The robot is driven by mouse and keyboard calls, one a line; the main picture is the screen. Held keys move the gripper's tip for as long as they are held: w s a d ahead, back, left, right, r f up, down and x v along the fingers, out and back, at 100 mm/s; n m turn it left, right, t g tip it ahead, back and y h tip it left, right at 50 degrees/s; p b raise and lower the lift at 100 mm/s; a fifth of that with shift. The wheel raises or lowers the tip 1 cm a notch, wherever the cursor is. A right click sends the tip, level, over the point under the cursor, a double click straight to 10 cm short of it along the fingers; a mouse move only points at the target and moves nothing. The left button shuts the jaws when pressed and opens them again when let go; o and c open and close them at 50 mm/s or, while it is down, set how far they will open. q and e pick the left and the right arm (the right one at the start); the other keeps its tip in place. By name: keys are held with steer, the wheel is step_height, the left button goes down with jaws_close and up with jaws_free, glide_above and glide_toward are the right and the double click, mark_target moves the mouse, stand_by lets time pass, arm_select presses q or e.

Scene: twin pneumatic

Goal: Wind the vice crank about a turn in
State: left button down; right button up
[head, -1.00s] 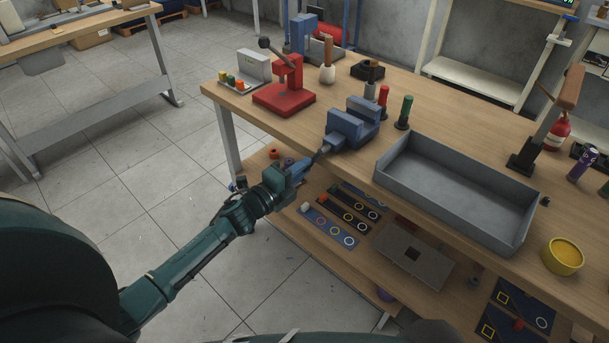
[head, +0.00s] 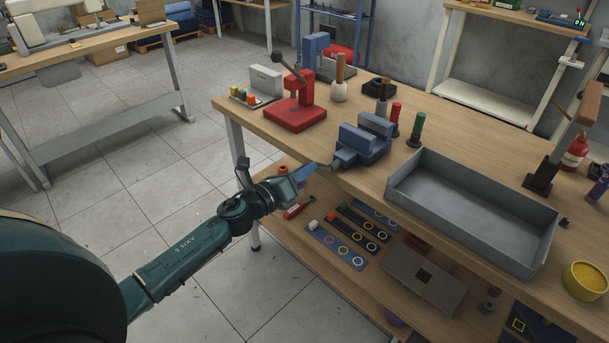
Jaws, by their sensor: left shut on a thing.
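The blue vice (head: 364,140) is fixed at the near edge of the wooden workbench (head: 425,133). Its short grey screw end (head: 327,167) sticks out past the edge toward my left arm. My left gripper (head: 306,174) is just in front of that end, beyond the bench edge. It is shut on the crank, whose grip is mostly hidden by the fingers and wrist. The crank's exact angle is hard to make out. My right gripper is out of view.
A red press (head: 296,112) stands left of the vice, and a grey tray (head: 470,215) lies to its right. Red (head: 395,118) and green (head: 416,128) handled tools stand beside the vice. A lower shelf (head: 345,285) holds several marked strips below my gripper.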

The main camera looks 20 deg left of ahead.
arm_select(q)
steer(key=shift+a+r+m, duration=0.1)
steer(key=shift+r+m, duration=0.1)
steer(key=shift+m, duration=0.3)
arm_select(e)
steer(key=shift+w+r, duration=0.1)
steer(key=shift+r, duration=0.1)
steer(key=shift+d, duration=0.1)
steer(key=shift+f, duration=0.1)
arm_select(q)
steer(key=c, duration=1.4)
jaws_free()
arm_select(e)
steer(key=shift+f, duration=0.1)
arm_select(q)
steer(key=shift+b+v, duration=0.9)
steer(key=shift+v, duration=5.7)
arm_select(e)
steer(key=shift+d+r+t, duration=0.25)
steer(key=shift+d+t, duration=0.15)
arm_select(q)
steer(key=shift+r, duration=0.1)
